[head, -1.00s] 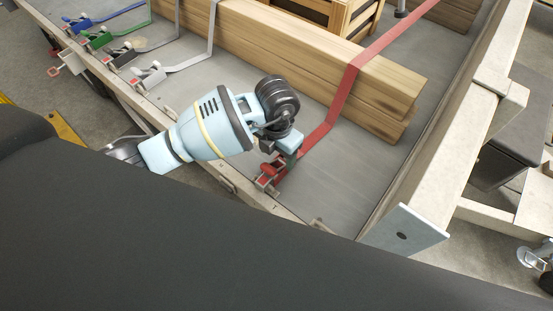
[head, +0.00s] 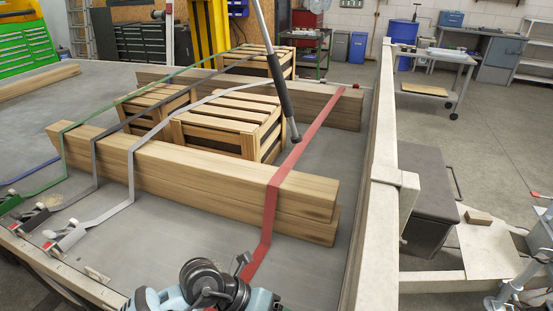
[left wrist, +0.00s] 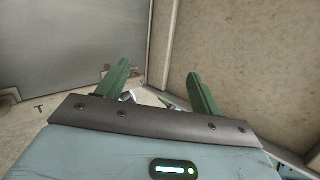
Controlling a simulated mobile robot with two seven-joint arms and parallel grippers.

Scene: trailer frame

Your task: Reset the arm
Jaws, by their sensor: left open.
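My left arm (head: 215,289), light blue with black rings, comes in at the bottom edge of the head view. Its fingers cannot be made out there. In the left wrist view my left gripper (left wrist: 161,86) shows two green fingers spread apart, with nothing held between them. They point toward a corner between a grey panel and a pale beam. The red strap (head: 271,205) runs over the stacked timber beams (head: 235,190) down to the trailer's near side. Its lower end is close to my left arm, and its ratchet is mostly hidden. My right gripper is in neither view.
Green, dark and light grey straps (head: 119,196) cross the load to ratchets (head: 65,236) at the left edge. Wooden crates (head: 225,121) stand behind the beams. A pale trailer rail (head: 380,165) bounds the right side. The trailer floor (head: 185,240) before the beams is bare.

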